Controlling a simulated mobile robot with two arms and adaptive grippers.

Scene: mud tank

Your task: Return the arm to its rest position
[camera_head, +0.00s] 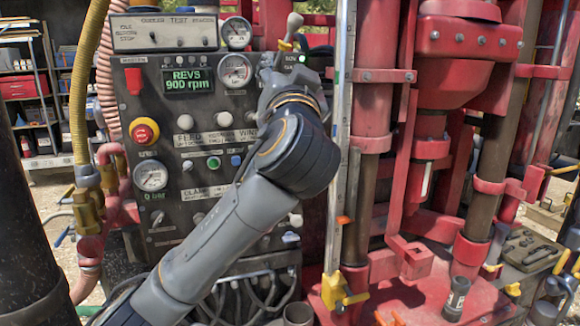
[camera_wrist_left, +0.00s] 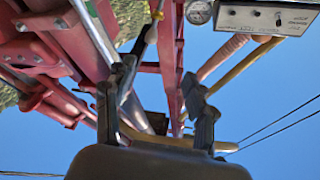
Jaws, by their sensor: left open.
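My left arm comes in from the bottom left of the head view, and its wrist is in front of the upper right of the control panel (camera_head: 215,115). My left gripper (camera_head: 284,66) is small and partly hidden by my wrist there, close to a lever with a pale knob (camera_head: 294,20). I cannot tell whether it touches the lever. In the left wrist view the two dark fingers of this gripper (camera_wrist_left: 158,105) stand wide apart, with nothing held between them. My right gripper is not in view.
The panel has gauges, knobs, a red emergency button (camera_head: 144,130) and a display (camera_head: 188,80) reading 900 rpm. The red rig (camera_head: 440,55) stands close on the right. Hoses (camera_head: 80,100) run down the left. A tool tray (camera_head: 528,250) is at the far right.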

